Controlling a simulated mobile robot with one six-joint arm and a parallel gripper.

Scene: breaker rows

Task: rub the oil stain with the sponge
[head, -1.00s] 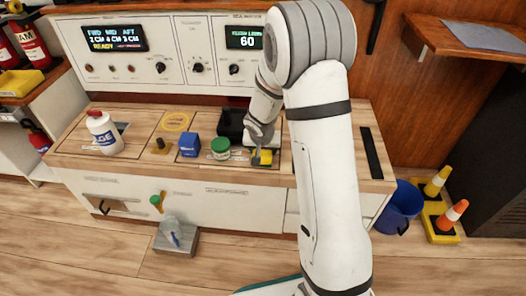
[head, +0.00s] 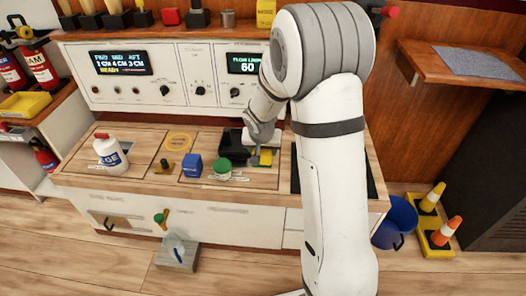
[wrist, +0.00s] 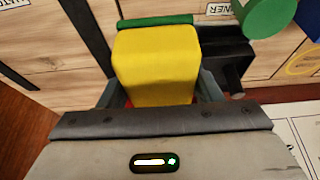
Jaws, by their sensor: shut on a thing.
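The yellow sponge (wrist: 155,65) with a green edge is between the fingers of my gripper (wrist: 160,92) in the wrist view. My gripper is shut on it. In the head view my gripper (head: 264,146) holds the sponge (head: 264,158) low over the counter (head: 130,182), right of the green-lidded jar. I cannot tell whether the sponge touches the surface. I cannot make out the oil stain in either view; my arm hides part of the counter.
A green-lidded jar (head: 222,167), blue box (head: 192,167) and black holder (head: 232,144) stand left of my gripper. A white bottle (head: 110,155) stands at the counter's left. A dark recessed panel (head: 373,177) lies right, partly behind my arm. Cones (head: 433,198) stand on the floor.

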